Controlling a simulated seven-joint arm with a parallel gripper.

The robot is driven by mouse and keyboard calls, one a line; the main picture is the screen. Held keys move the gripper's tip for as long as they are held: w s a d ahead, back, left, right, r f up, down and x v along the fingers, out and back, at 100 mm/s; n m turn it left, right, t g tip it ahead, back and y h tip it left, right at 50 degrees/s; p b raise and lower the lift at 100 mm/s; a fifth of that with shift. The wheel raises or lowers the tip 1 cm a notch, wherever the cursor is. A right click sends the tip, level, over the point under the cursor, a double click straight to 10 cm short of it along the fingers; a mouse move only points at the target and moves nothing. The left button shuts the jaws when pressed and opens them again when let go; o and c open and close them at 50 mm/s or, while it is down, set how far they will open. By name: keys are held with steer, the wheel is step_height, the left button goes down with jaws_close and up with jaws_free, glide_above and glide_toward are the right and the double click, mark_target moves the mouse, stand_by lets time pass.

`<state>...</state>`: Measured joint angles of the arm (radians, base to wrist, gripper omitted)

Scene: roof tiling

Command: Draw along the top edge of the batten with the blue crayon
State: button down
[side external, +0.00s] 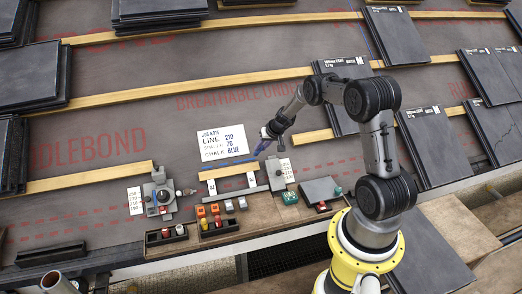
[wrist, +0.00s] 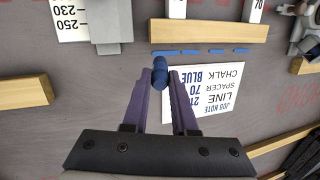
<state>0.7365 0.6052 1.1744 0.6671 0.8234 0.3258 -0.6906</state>
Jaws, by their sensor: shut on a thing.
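My gripper (side external: 259,150) is shut on the blue crayon (wrist: 160,72), which sits between its two purple fingertips in the wrist view. In the side view the crayon is too small to make out clearly. The short batten (side external: 228,171) lies below the job note; in the wrist view this pale wood batten (wrist: 208,31) is at the top, ahead and right of the crayon. A row of short blue dashes (wrist: 216,52) runs along its edge on the note side. The crayon is near the left end of that row; I cannot tell whether its tip touches the surface.
The white job note (side external: 223,142) reads line 210, spacer 70, chalk blue; it also shows in the wrist view (wrist: 205,92). Grey tool blocks (side external: 159,194) stand left of the batten. A wooden tray (side external: 190,243) with coloured pieces is below. Slate stacks (side external: 435,145) are at right.

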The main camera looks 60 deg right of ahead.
step_height(320, 180, up, 6)
steer(key=s+a, duration=0.1)
steer(key=a, duration=0.1)
steer(key=shift+s, duration=0.4)
steer(key=shift+r, duration=0.1)
steer(key=w+a+r+n+y, duration=0.1)
steer(key=w+a+r+n, duration=0.1)
steer(key=w+a+r, duration=0.5)
steer(key=a+r+n+y, duration=0.15)
steer(key=a+r, duration=0.35)
steer(key=a, duration=0.5)
steer(key=s+a+r+n+y, duration=0.1)
steer(key=s+a+n, duration=0.2)
steer(key=a, duration=0.5)
steer(key=s+a+r+n+y, duration=0.1)
steer(key=s+a+n, duration=0.2)
steer(key=s+a, duration=0.2)
steer(key=a, duration=0.3)
steer(key=shift+s+a+r+g, duration=0.25)
steer(key=shift+s+r+g, duration=0.05)
steer(key=shift+s+g, duration=0.1)
